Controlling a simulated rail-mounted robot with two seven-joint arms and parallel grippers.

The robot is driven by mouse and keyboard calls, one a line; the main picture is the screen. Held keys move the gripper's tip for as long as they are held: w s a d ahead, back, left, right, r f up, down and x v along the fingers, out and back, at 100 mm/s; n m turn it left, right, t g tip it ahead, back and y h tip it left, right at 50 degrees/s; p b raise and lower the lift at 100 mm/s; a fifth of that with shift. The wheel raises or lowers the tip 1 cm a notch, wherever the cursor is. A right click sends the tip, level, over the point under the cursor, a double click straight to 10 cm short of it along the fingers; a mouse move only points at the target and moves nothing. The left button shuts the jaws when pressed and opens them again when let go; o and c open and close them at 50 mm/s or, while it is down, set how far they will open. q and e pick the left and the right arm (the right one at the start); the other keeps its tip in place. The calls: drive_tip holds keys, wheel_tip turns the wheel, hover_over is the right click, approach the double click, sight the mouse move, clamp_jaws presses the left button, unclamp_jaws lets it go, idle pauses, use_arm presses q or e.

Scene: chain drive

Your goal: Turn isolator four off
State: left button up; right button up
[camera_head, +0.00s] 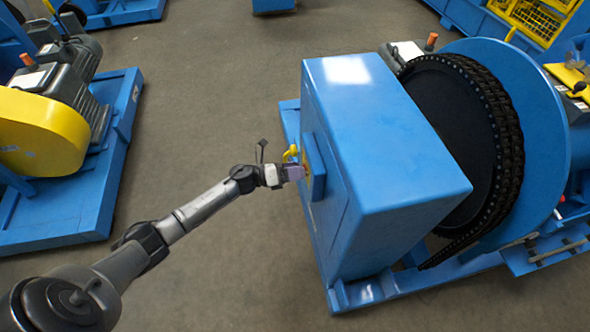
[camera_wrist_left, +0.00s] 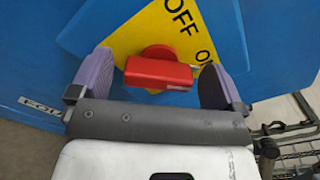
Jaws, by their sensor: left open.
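The isolator's red handle (camera_wrist_left: 160,73) sits on a yellow plate (camera_wrist_left: 150,35) marked OFF and ON, on the blue cabinet face. In the left wrist view the handle lies roughly crosswise, its right end near the ON mark; OFF is above it. My left gripper (camera_wrist_left: 157,66) is open, with one purple finger to each side of the handle; I cannot tell whether either touches it. A label (camera_wrist_left: 40,106), partly cut off, reads "FOU". In the head view my left gripper (camera_head: 296,173) is at the left face of the blue cabinet (camera_head: 385,170), hiding the handle. My right gripper is not in view.
A large chain wheel (camera_head: 465,140) stands right of the cabinet. A motor unit with a yellow guard (camera_head: 40,135) is on a blue base at left. Grey floor (camera_head: 215,90) lies open between them. In the left wrist view, wire racking shows at lower right.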

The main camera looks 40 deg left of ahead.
use_arm(q)
drive_tip(key=shift+c, duration=0.3)
drive_tip(key=c, duration=0.9)
